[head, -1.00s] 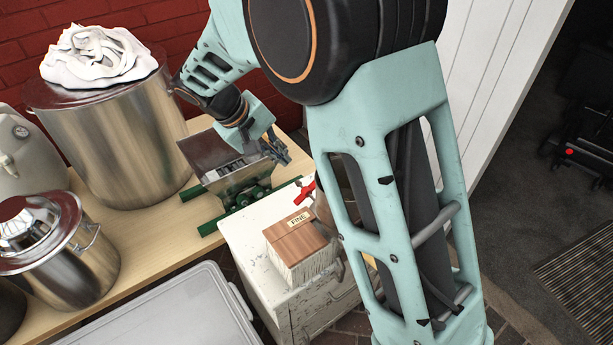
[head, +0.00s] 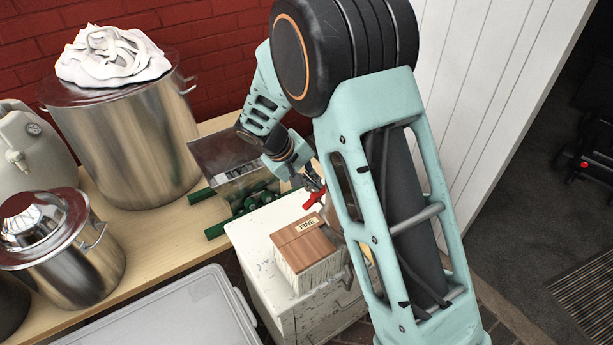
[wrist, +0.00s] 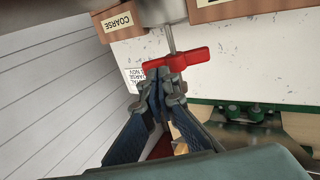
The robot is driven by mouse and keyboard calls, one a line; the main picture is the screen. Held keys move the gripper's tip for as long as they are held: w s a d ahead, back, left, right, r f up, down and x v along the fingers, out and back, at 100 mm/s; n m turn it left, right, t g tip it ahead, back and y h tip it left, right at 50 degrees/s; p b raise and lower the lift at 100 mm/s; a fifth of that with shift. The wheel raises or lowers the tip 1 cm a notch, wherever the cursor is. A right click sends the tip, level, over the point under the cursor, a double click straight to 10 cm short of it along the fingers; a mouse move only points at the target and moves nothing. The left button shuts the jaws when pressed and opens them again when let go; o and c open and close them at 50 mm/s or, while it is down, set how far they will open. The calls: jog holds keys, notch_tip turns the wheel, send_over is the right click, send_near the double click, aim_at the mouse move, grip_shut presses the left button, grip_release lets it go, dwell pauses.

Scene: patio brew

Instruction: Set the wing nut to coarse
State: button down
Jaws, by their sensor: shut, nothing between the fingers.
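The red wing nut (wrist: 178,61) sits on a metal shaft in the wrist view, its wings lying roughly crosswise with the right end a little higher. In the head view the wing nut (head: 314,199) shows beside the wooden block labelled FINE (head: 306,246). A wooden block labelled COARSE (wrist: 122,22) is at the upper left of the wrist view. My gripper (wrist: 160,82) is shut and empty, its fingertips just below the wing nut's left wing; I cannot tell whether they touch. In the head view my gripper (head: 310,183) is just above the wing nut.
The blocks are by a white, chipped cabinet (head: 258,240). A metal hopper (head: 222,155) on green rails stands behind, on the wooden bench (head: 165,240). Steel pots (head: 130,130) stand left. A grey lidded box (head: 165,320) is in front. A white plank wall (head: 480,90) is right.

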jog(key=shift+w+d+f, duration=0.15)
jog(key=shift+d+f, duration=0.1)
jog(key=shift+f, duration=0.2)
jog(key=shift+d+r+p, duration=0.1)
jog(key=shift+p, duration=0.25)
jog(key=shift+w+d+g+y+p, duration=0.15)
jog(key=shift+g+y+p, duration=0.35)
jog(key=shift+y, duration=0.2)
jog(key=shift+w+d+f+b, duration=0.65)
jog(key=shift+d+f+b, duration=0.2)
jog(key=shift+d, duration=0.1)
dwell(1.2)
jog(key=shift+a, duration=0.15)
jog(key=shift+s+a, duration=0.45)
jog(key=shift+a, duration=0.1)
jog(key=shift+r, duration=0.15)
notch_tip(320, 180, up, 14)
jog(key=w+d+p, duration=0.1)
jog(key=d+p, duration=0.1)
jog(key=p, duration=0.1)
jog(key=shift+w+d+f+p, duration=0.2)
jog(key=shift+w+f+p, duration=0.1)
jog(key=shift+p, duration=0.1)
jog(key=shift+r, duration=0.1)
